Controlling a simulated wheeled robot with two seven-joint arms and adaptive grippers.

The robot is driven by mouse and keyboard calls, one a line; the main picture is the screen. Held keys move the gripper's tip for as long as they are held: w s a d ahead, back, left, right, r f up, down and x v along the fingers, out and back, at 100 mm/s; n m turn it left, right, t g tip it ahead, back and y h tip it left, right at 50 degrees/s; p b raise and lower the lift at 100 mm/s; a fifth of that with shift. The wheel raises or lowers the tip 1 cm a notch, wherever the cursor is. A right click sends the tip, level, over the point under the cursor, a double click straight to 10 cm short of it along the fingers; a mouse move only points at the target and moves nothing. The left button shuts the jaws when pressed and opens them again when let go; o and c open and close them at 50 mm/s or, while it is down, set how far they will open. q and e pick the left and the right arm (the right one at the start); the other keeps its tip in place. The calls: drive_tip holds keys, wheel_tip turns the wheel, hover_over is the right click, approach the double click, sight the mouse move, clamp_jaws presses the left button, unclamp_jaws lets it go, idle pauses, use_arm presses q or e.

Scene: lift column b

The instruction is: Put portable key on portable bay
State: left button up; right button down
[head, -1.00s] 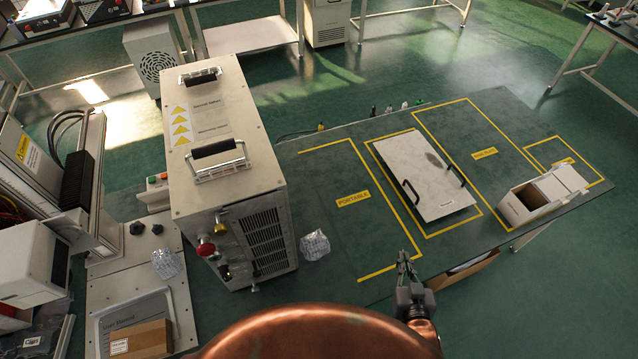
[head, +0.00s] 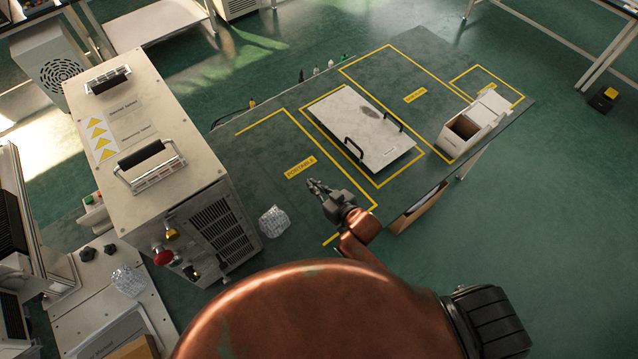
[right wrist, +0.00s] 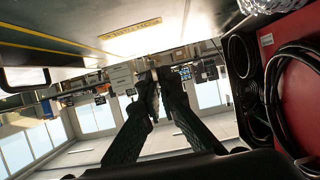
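The portable bay (head: 270,157) is a yellow-taped area with a yellow PORTABLE label (head: 300,167), on the dark table. The label also shows at the top of the right wrist view (right wrist: 130,30). My right gripper (head: 312,184) is over the front part of this bay, beside the label. In the right wrist view its fingertips (right wrist: 153,78) are close together, with no object visible between them. Its height above the table is hard to judge. I cannot make out a portable key in either view. My left gripper is not in view.
A tall white instrument (head: 155,150) with black handles stands left of the bay. Clear crumpled wrap (head: 274,221) lies between them. A white panel with handles (head: 350,118) fills the neighbouring bay. An open white box (head: 460,140) stands further right.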

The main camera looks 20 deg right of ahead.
drive_tip(key=w+d+f, duration=0.1)
drive_tip(key=f, duration=0.1)
drive_tip(key=w+d+f, duration=0.1)
drive_tip(key=w+f, duration=0.1)
drive_tip(key=w+d+f+b, duration=0.1)
drive_tip(key=f, duration=0.1)
drive_tip(key=shift+w+d+f, duration=0.1)
drive_tip(key=shift+w+d, duration=0.1)
drive_tip(key=shift+w, duration=0.1)
drive_tip(key=shift+f, duration=1.6)
